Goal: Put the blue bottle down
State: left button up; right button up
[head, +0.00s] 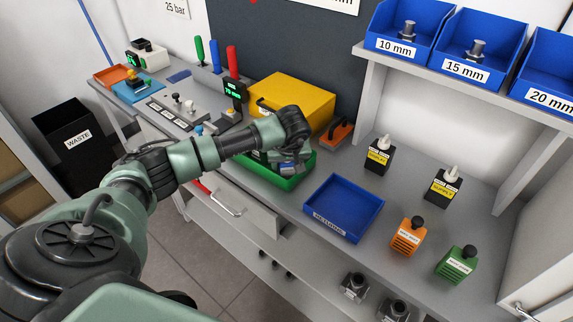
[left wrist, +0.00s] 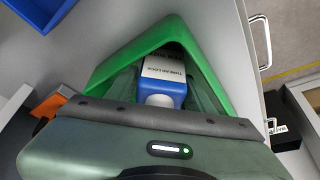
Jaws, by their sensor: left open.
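The blue bottle (left wrist: 172,92) has a white label reading "THREAD LOCK" and a pale cap. It shows in the left wrist view inside the green tray (left wrist: 207,70), lying between my gripper's fingers. My left gripper (left wrist: 165,82) is open around the bottle, with a finger on either side. In the head view my left gripper (head: 287,168) is low over the green tray (head: 283,186), and the arm and hand hide most of the tray's inside. I cannot tell whether the fingers touch the bottle. My right gripper is not in view.
A blue tray (head: 343,208) lies to the right of the green one. A yellow box (head: 290,98) stands behind, beside an orange tool (head: 337,134). Black bottles (head: 378,158) and orange (head: 407,238) and green (head: 457,264) containers stand farther right.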

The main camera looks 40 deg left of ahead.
pick_arm(q)
jog(key=shift+r, duration=0.35)
jog(key=b+v, duration=0.3)
jog(key=v, duration=0.8)
jog(key=shift+s+r, duration=0.2)
jog(key=shift+d, duration=0.15)
